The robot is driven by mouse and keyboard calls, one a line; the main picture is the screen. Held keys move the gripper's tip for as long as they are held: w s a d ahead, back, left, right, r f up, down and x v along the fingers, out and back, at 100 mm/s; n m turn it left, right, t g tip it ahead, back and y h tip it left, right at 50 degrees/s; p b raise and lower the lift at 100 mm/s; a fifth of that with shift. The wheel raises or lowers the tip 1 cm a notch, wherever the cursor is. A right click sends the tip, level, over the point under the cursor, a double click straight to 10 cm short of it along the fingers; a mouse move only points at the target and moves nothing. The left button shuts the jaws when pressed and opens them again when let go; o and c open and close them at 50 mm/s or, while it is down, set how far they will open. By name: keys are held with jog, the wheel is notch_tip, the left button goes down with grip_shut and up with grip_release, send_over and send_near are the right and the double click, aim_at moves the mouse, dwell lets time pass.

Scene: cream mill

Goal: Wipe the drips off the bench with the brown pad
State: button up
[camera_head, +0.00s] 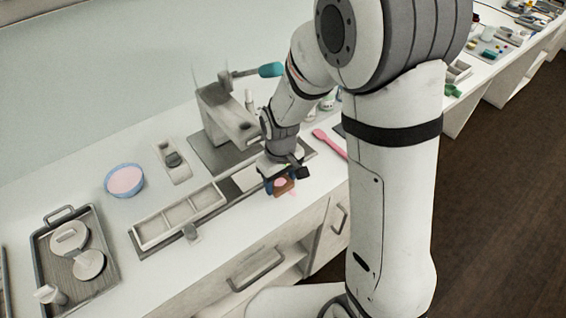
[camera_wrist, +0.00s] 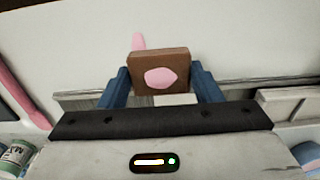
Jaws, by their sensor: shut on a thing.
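My gripper (camera_head: 281,181) is over the white bench (camera_head: 305,191) near its front edge. In the wrist view its two blue fingers are shut on the brown pad (camera_wrist: 140,62), one at each side. A pink patch (camera_wrist: 161,78) shows on the face of the pad. The pad also shows below the fingers in the head view (camera_head: 287,189). A pink drip (camera_wrist: 138,42) shows on the bench just beyond the pad's upper edge, partly hidden by it. I cannot tell whether the pad touches the bench.
A pink spatula (camera_head: 329,143) lies to the right of my gripper. A grey machine with a teal-handled lever (camera_head: 270,70) stands behind it. A sectioned tray (camera_head: 180,214), a blue bowl of pink stuff (camera_head: 124,181) and a dark tray (camera_head: 77,258) stand to the left.

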jog(key=shift+s+d+r, duration=0.1)
jog(key=shift+s+r, duration=0.05)
jog(key=shift+r, duration=0.35)
jog(key=shift+r+p, duration=1.9)
jog(key=shift+r, duration=0.55)
jog(key=shift+f, duration=0.1)
